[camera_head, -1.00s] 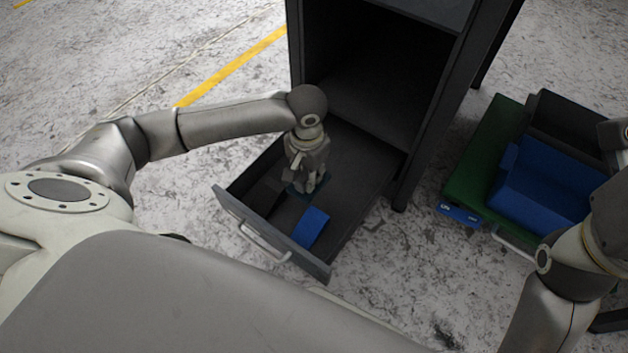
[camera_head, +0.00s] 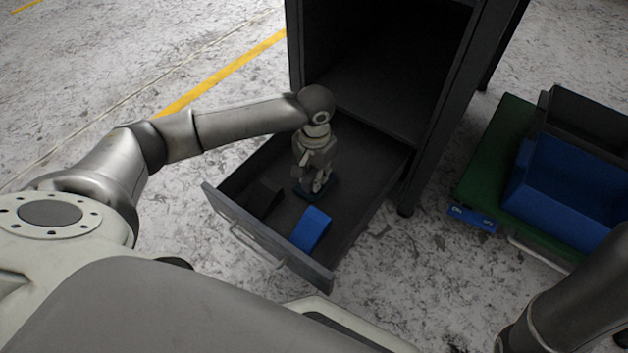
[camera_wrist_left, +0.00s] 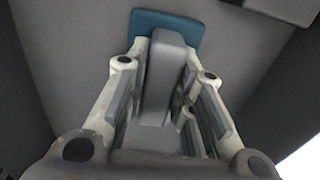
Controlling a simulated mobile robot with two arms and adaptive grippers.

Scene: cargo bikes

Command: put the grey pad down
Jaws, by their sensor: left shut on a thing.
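A flat teal plate (camera_wrist_left: 183,25) lies at the far end of the pad. I cannot tell whether it is joined to the pad. In the head view a dark blue edge of this plate (camera_head: 330,191) shows under the fingers, close to the drawer floor. My right gripper is out of view.
The dark cabinet (camera_head: 440,105) rises behind. A green cart (camera_head: 488,170) with a blue bin (camera_head: 565,190) stands at right. Drawer floor to the right is clear.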

